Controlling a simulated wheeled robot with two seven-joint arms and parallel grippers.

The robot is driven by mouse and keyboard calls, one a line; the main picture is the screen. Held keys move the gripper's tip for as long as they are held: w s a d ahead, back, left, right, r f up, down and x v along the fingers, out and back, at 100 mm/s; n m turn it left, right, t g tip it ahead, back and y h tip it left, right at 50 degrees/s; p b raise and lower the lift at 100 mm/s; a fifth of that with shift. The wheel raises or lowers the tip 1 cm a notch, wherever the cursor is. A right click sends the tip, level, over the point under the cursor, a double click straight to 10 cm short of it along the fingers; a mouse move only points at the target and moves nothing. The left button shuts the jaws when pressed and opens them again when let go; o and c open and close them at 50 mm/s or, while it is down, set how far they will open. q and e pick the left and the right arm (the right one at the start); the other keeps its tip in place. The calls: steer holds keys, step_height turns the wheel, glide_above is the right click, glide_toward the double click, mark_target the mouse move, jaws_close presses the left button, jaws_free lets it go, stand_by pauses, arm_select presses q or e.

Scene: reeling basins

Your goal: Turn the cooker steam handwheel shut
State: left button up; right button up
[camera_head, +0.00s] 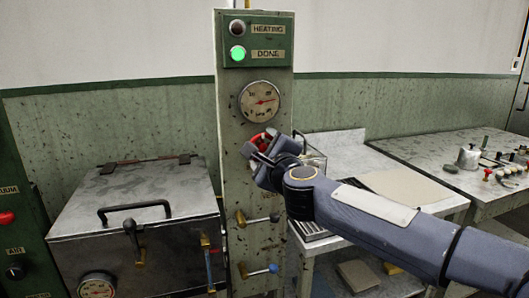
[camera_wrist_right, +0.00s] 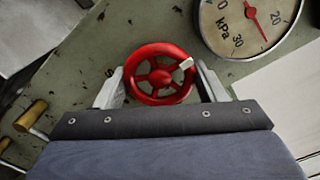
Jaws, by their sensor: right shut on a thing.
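The red handwheel (camera_wrist_right: 160,74) is mounted on the grey-green column (camera_head: 237,180), below the round pressure gauge. It has a white mark on its rim, at the upper right in the right wrist view. My right gripper (camera_wrist_right: 158,88) has a finger on each side of the wheel and is shut on it. In the head view the right gripper (camera_head: 262,150) covers most of the wheel, and only some red (camera_head: 259,137) shows. The green DONE lamp (camera_head: 238,54) is lit and the HEATING lamp (camera_head: 237,28) is dark. My left gripper is not in view.
The pressure gauge (camera_head: 260,102) sits just above the wheel. Lever valves (camera_head: 258,218) stick out lower on the column. A metal cooker box (camera_head: 135,215) with a black handle stands left. Benches (camera_head: 430,150) with small items stand right.

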steer(key=shift+f+m, duration=0.15)
steer(key=shift+m, duration=0.25)
steer(key=o, duration=1)
steer(key=v, duration=0.7)
steer(key=shift+s+b, duration=0.3)
steer(key=shift+s, duration=0.05)
steer(key=shift+d, duration=0.1)
